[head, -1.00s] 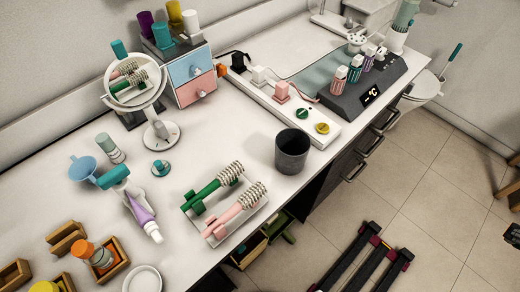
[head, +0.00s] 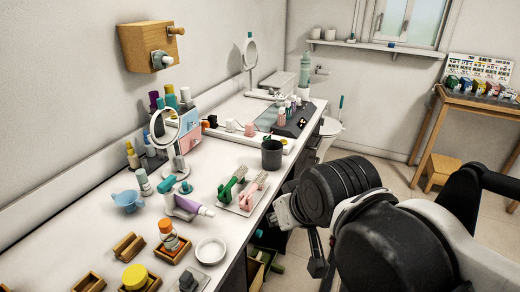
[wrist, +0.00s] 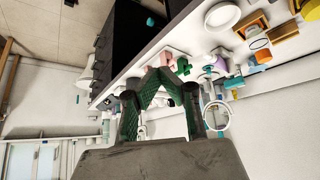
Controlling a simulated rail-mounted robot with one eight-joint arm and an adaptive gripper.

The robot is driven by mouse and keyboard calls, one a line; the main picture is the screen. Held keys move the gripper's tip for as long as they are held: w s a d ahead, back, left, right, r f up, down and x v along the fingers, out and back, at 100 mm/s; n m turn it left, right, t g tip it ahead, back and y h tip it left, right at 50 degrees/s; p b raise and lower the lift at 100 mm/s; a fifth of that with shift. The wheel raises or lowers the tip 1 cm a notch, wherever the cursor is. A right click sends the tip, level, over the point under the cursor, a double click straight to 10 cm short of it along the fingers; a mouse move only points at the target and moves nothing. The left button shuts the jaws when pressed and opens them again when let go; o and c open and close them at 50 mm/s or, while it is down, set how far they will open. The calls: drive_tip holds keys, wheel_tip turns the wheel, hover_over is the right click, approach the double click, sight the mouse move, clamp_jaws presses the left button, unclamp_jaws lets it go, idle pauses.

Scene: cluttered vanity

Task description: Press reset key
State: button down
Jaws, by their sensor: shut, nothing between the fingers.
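I cannot pick out a key marked reset. In the head view a dark heater unit (head: 300,121) with a small lit display stands at the far end of the counter, with several bottles on it. A white power strip (head: 237,135) with plugs lies in front of it; its round green and yellow buttons are too small here to read. My gripper (wrist: 165,72) is shut and empty in the wrist view, its dark green fingers over the counter scene. My arm fills the lower right of the head view, off the counter's front edge, apart from the heater unit and strip.
A dark cup (head: 272,154) stands at the counter's front edge beside the strip. A tray (head: 233,206) with green and pink brushes, a round mirror (head: 165,128) and several wooden holders crowd the nearer counter.

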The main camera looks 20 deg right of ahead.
drive_tip(key=w+d+r+h+p, duration=0.1)
drive_tip(key=w+d+r+p, duration=0.2)
drive_tip(key=w, duration=0.4)
drive_tip(key=w+d+r+h, duration=0.1)
drive_tip(key=w+d+r, duration=0.1)
drive_tip(key=w+r, duration=0.35)
drive_tip(key=m+g+h+p, duration=0.35)
drive_tip(key=h+p, duration=0.25)
drive_tip(key=p, duration=0.3)
hover_over(283, 141)
wheel_tip(283, 141, down, 11)
drive_tip(key=shift+s+a+r+m, duration=0.1)
drive_tip(key=shift+s+m, duration=0.05)
drive_tip(key=shift+m, duration=0.1)
drive_tip(key=shift+f, duration=0.2)
wheel_tip(283, 141, down, 8)
drive_tip(key=b, duration=0.4)
drive_tip(key=shift+f, duration=0.2)
